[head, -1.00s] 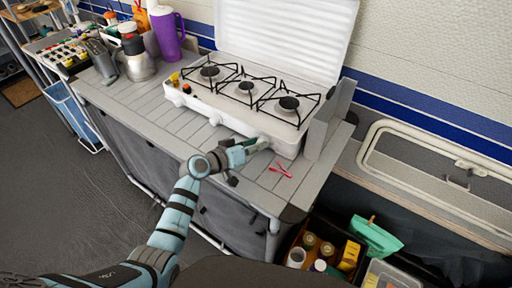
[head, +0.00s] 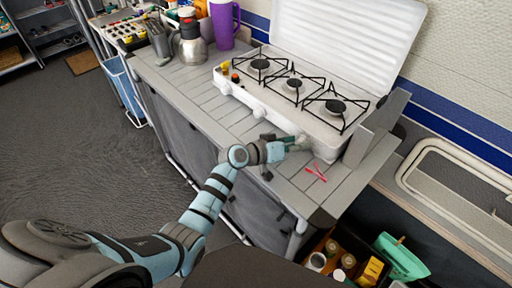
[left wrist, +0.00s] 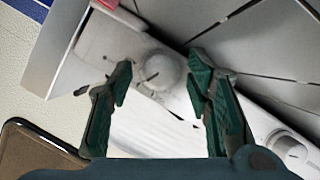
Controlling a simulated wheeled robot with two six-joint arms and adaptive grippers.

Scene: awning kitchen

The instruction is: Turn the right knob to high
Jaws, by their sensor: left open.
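The white gas stove (head: 285,107) stands on the grey slatted counter with its lid up. My left gripper (head: 300,143) is at the right end of its front face and hides the right knob in the head view. In the left wrist view, the right knob (left wrist: 160,72) is a round white knob ahead of the two green fingers of my left gripper (left wrist: 161,68). The fingers are open and lie to either side of it; I cannot tell whether they touch it. Another white knob (left wrist: 290,147) shows at the lower right. My right gripper is not in view.
A red item (head: 316,173) lies on the counter (head: 217,103) near its right end. A purple jug (head: 224,25) and a steel jug (head: 189,50) stand at the far left. The stove's side panel (head: 378,130) rises at its right end.

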